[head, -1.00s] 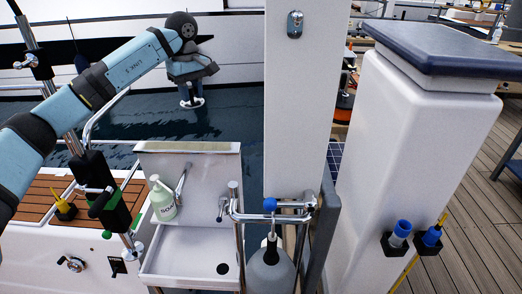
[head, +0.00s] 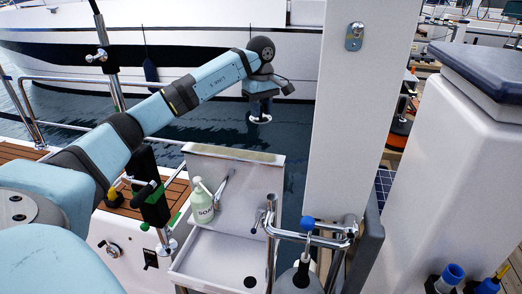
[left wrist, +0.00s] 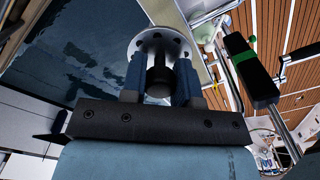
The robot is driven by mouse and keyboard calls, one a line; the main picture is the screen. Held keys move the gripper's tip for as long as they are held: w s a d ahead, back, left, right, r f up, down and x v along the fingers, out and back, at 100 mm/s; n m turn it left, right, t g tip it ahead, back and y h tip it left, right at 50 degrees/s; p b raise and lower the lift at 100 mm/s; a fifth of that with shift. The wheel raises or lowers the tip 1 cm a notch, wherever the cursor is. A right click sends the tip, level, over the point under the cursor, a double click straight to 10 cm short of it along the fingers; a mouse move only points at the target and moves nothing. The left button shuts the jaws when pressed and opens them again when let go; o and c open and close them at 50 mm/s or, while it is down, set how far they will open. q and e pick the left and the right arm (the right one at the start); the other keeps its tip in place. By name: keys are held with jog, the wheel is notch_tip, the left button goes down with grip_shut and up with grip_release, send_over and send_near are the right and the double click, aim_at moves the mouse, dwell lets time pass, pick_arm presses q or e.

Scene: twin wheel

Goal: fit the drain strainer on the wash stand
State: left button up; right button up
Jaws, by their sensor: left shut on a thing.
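My left gripper (head: 261,103) is shut on the drain strainer (head: 260,118), a round metal disc with small holes. In the head view the strainer hangs under the gripper, against the water behind the wash stand's back panel. In the left wrist view the gripper's blue fingers (left wrist: 160,84) close on the strainer's dark stem, with the perforated disc (left wrist: 165,42) beyond. The wash stand (head: 205,262) is a pale metal sink with an upright back panel. Its dark drain hole (head: 250,282) shows open at the right of the basin floor. My right gripper is not in view.
A soap bottle (head: 202,203) and a tap (head: 223,185) stand by the basin's back panel. Metal rails with a blue knob (head: 308,223) are at the right. A white post (head: 360,120) rises behind them. A green-black clamp (head: 151,190) stands left.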

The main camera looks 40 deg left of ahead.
aim_at(261, 157)
pick_arm(q)
notch_tip(261, 157, down, 13)
jog(key=shift+f+p, duration=0.15)
jog(key=shift+p, duration=0.2)
jog(key=shift+f, duration=0.15)
jog(key=o, duration=1)
